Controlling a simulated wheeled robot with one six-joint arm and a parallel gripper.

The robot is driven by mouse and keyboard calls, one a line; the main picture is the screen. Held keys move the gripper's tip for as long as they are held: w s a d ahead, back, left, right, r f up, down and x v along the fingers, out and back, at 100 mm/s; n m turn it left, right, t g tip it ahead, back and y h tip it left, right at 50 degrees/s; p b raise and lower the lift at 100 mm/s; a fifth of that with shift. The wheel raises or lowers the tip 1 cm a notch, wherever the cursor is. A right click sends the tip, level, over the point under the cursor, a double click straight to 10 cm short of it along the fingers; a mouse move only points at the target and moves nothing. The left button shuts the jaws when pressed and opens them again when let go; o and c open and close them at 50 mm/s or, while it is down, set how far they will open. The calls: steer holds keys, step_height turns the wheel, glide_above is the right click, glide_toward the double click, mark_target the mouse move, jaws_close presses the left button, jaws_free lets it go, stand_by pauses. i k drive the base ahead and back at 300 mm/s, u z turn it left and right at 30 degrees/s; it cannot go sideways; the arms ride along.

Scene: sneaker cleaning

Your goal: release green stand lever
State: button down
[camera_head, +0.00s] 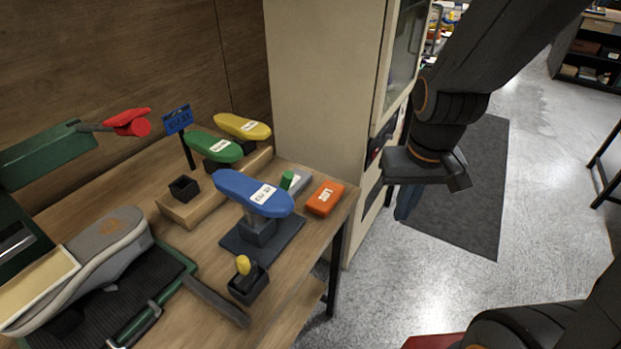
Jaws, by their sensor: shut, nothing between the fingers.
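A green stand or press (45,158) stands at the left of the workbench, cut off by the picture's edge. A lever arm with a red handle (128,122) sticks out from its top toward the right. A grey sneaker (125,238) lies on its side on a black pad in a green frame (150,312). A dark bar (215,300) extends from this frame toward the bench's front. My gripper (406,208) is shut and empty, pointing down beyond the bench's right end, far from both the red handle and the dark bar.
Blue (235,187), green (200,144) and yellow (235,123) sole-shaped pieces stand on the bench. An orange block (325,198) and a dark cup with a yellow-topped item (245,287) are nearby. A beige cabinet (325,85) stands behind; floor at right is open.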

mark_target(287, 177)
steer(key=k, duration=1.05)
steer(key=u, duration=1.2)
steer(key=i, duration=0.5)
steer(key=z, duration=0.05)
